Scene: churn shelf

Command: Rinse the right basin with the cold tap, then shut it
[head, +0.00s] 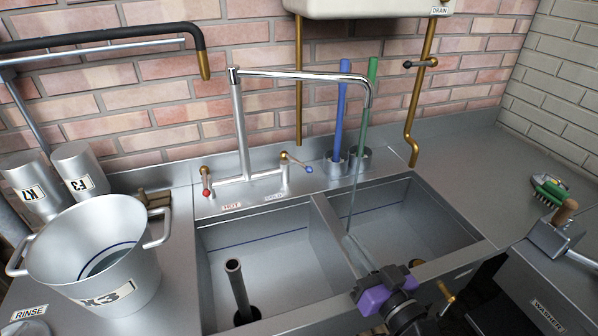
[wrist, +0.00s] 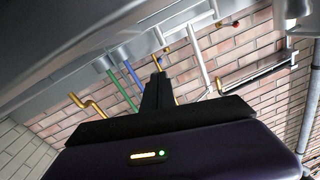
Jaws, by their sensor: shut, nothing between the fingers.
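The tap spout (head: 368,92) is swung over the right basin (head: 405,225). A thin stream of water (head: 351,205) runs from it into that basin, near the divider (head: 330,225). The cold tap lever (head: 297,162), brass with a blue end, points out to the right. The hot tap lever (head: 206,181), with a red end, stands at the left of the tap base. My gripper (head: 381,290), purple and black, is above the sink's front edge, well apart from both levers. In the wrist view my gripper's black fingers (wrist: 157,85) are together and empty.
A large pot (head: 95,255) stands left of the left basin (head: 265,255). Blue (head: 341,110) and green (head: 372,72) handles stand in holders behind the right basin. A green brush (head: 549,188) lies at right. The right counter is mostly clear.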

